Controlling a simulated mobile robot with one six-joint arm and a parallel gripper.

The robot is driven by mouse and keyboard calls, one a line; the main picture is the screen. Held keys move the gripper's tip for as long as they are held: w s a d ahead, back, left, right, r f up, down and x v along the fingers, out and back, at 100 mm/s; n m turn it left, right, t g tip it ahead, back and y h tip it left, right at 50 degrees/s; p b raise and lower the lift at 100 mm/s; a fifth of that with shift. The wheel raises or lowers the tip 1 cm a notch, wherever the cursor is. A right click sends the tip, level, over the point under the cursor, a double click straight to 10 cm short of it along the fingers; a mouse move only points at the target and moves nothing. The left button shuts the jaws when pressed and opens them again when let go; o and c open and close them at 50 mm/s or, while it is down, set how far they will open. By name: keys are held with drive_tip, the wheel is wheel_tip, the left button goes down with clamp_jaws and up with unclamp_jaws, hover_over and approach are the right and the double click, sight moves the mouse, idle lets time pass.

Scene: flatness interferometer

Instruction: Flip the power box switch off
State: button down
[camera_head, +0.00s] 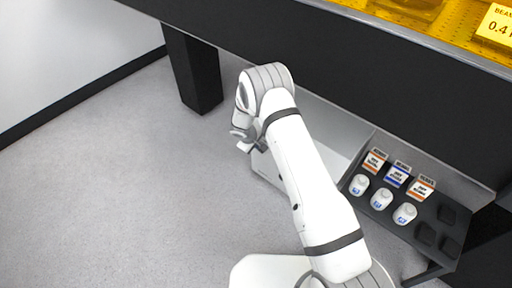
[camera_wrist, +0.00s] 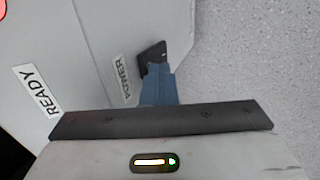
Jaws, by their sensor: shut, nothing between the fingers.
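The white power box (camera_head: 268,168) sits low under the dark bench in the head view, partly behind my arm. In the wrist view its pale face (camera_wrist: 95,40) carries a "POWER" label (camera_wrist: 122,78) and a "READY" label (camera_wrist: 38,91). A black switch (camera_wrist: 152,52) is next to the "POWER" label, near the box's edge. My gripper (camera_wrist: 158,70) has its blue fingers together and empty, with the tips at the switch and covering its lower part. I cannot tell whether they touch it or which way it is set. The gripper (camera_head: 243,146) is small in the head view.
A dark rack (camera_head: 430,211) with several white bottles (camera_head: 381,199) and labelled cards stands right of my arm. The bench (camera_head: 330,65) overhangs the box, with a dark leg (camera_head: 193,68) at its left. A red round part (camera_wrist: 2,9) shows on the box. Grey floor lies open at left.

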drive_tip(key=shift+r, duration=0.1)
drive_tip(key=shift+r+p, duration=0.4)
drive_tip(key=shift+r, duration=0.25)
drive_tip(key=p+v, duration=0.2)
drive_tip(key=v, duration=0.9)
drive_tip(key=shift+s+a+r, duration=0.15)
drive_tip(key=shift+s+a, duration=0.25)
drive_tip(key=shift+s, duration=0.1)
